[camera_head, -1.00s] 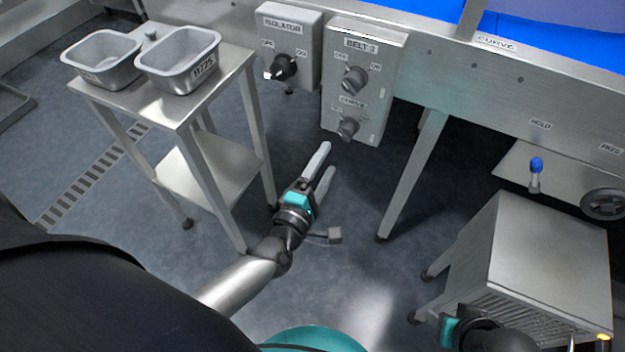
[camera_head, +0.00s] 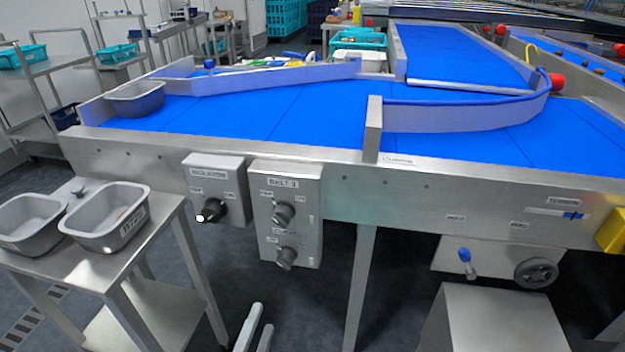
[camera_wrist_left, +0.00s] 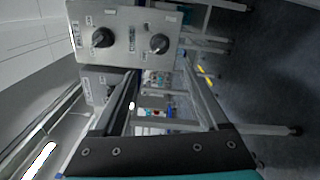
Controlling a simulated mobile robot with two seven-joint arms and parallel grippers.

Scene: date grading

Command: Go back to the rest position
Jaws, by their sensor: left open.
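My left gripper (camera_head: 256,330) shows at the bottom edge of the head view, only its two pale fingers in sight, parted and empty. They are below the belt control box (camera_head: 286,215) and apart from it. In the left wrist view, the dark mount of my left gripper fills the bottom, with the two fingers (camera_wrist_left: 165,100) reaching away and nothing between them. The control box (camera_wrist_left: 128,40) with its knobs shows above them, turned on its side. My right gripper is not in view.
The isolator box (camera_head: 213,188) hangs left of the control box. A steel stand with two grey bins (camera_head: 105,222) is at left. The blue belt (camera_head: 290,108) runs behind, with another grey bin (camera_head: 135,98) on it. A steel cabinet (camera_head: 490,318) and handwheel (camera_head: 536,272) are at right.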

